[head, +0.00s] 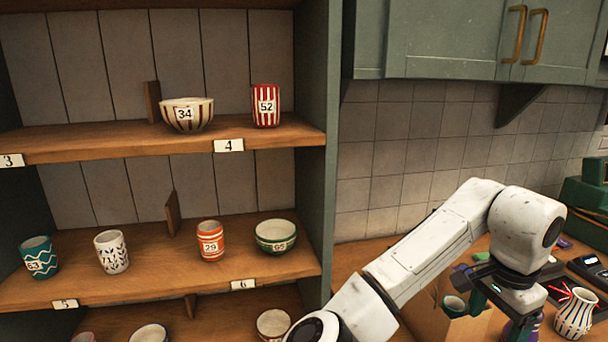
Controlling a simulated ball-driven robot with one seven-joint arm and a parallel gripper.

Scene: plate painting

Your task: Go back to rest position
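My white arm reaches from the bottom middle to the lower right of the head view. My gripper (497,302) points down there, beside an open cardboard box (424,309) on the wooden counter.
A wooden shelf unit (120,139) on the left holds several numbered bowls and cups. A striped vase (575,313) stands right of the gripper, near a dark device (590,270). A green machine (588,205) is at the right edge. Green cabinets (450,40) hang above.

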